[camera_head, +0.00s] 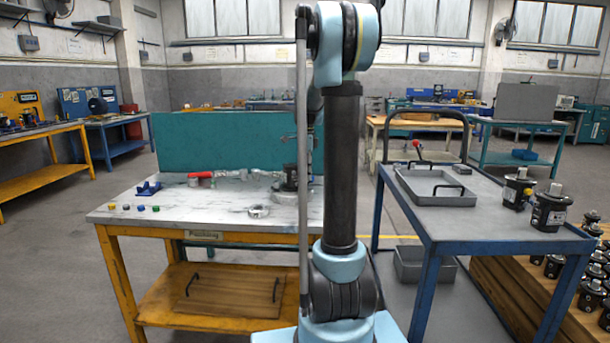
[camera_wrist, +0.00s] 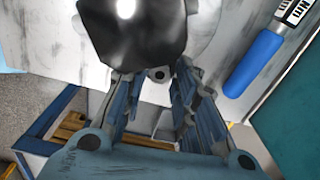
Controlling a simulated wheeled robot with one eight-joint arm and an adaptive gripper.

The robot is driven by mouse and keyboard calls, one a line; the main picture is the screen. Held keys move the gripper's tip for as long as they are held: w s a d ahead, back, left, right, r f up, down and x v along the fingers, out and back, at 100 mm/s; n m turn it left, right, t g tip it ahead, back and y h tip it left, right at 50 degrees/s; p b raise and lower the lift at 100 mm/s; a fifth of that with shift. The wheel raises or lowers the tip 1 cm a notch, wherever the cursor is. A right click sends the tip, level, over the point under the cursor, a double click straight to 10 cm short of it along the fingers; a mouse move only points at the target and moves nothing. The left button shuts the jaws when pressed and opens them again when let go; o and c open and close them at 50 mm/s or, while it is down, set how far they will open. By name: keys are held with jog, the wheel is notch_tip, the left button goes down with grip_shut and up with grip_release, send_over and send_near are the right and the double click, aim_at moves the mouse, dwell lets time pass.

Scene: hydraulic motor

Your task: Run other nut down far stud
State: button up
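A black motor body (camera_wrist: 140,32) fills the top of the wrist view, with a small grey lug with a dark round centre (camera_wrist: 158,74) at its lower edge. My gripper (camera_wrist: 154,80) has its fingers apart, one on each side of this lug. White tabletop shows between the fingers, and I see nothing clasped. In the head view the dark motor (camera_head: 290,178) stands on the workbench, partly hidden by my arm. My gripper is hidden there. I cannot make out a nut or the far stud clearly in either view.
A blue-handled tool (camera_wrist: 254,62) lies right of my gripper. The marble-topped bench (camera_head: 215,222) holds a metal ring (camera_head: 259,211), a blue fixture (camera_head: 148,188) and a red-ended object (camera_head: 200,176). A teal panel (camera_head: 200,143) stands behind. A blue cart (camera_head: 490,226) with a grey tray stands right.

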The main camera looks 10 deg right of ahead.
jog(key=n, duration=0.4)
jog(key=shift+n, duration=0.4)
jog(key=n, duration=0.5)
jog(key=shift+n, duration=0.3)
jog(key=shift+s+a+f, duration=0.1)
jog(key=shift+s+a, duration=0.05)
jog(key=shift+a, duration=0.05)
grip_shut()
